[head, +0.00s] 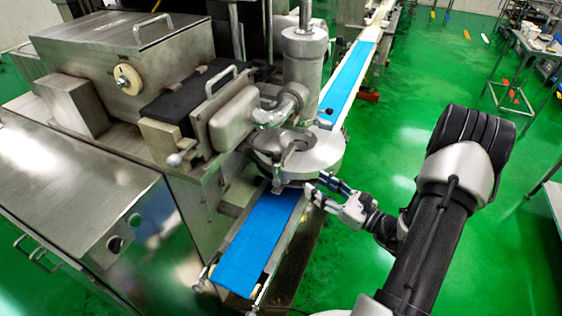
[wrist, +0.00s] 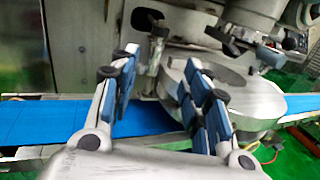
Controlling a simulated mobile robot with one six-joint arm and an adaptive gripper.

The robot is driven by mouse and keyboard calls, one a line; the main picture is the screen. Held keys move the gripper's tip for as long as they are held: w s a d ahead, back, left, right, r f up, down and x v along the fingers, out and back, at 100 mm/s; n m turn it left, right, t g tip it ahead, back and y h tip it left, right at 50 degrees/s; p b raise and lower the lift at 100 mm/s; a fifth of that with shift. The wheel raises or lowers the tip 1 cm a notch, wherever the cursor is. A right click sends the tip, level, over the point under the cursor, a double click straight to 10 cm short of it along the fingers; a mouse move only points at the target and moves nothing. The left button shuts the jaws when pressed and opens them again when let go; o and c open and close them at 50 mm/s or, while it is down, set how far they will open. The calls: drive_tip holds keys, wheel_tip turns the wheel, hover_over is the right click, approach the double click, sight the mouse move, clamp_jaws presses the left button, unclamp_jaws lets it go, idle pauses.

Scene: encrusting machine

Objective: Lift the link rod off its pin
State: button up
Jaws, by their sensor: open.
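My gripper (head: 315,184) is open beside the lower right edge of the round metal housing (head: 322,154), just above the blue belt. In the wrist view my gripper (wrist: 160,62) has its two padded fingers spread wide, with nothing held between them. A short grey bar, which looks like the link rod (head: 290,152), lies over the ring on top of the housing. In the wrist view a small metal piece with a dark knob (wrist: 147,18) shows beyond the gap between the fingers; I cannot tell if it is the same part. The pin cannot be made out.
The blue conveyor belt (head: 255,245) runs under the housing and on to the back (head: 350,80). A vertical metal cylinder (head: 305,70) and a pipe elbow (head: 287,103) crowd the housing. The steel machine body (head: 80,190) fills the left.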

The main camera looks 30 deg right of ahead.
sight(280, 163)
drive_tip(key=b+x, duration=0.3)
drive_tip(key=x, duration=1.3)
drive_tip(key=shift+w+a, duration=0.15)
drive_tip(key=shift+w, duration=0.15)
drive_tip(key=shift+c, duration=0.2)
clamp_jaws()
